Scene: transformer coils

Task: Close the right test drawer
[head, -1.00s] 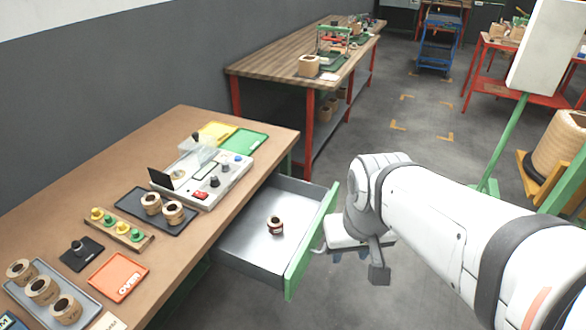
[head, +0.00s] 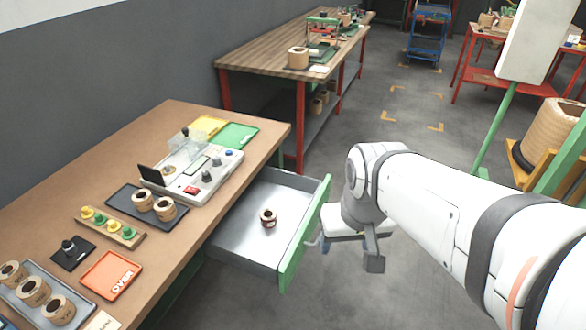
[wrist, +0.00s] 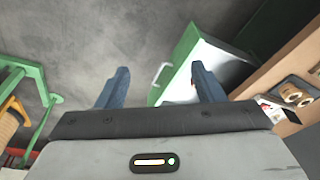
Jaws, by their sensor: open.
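The right test drawer (head: 240,248) is pulled out from under the brown workbench, with a green front (head: 304,236) and a grey metal tray. A small coil (head: 268,218) sits inside it. In the wrist view the drawer's green front (wrist: 178,58) and its pale handle (wrist: 161,74) show between my fingers, towards the right one. My gripper (wrist: 158,82) is open and empty, its two blue fingers apart. In the head view it is just right of the drawer front, partly hidden by my arm; I cannot tell if it touches.
The workbench (head: 180,113) holds a test device (head: 195,178), a dark tray with two coils, yellow and green trays and an orange tray (head: 110,276). A second bench (head: 255,62) stands behind. A green-framed stand (head: 497,130) with a large coil is at right. The floor between is clear.

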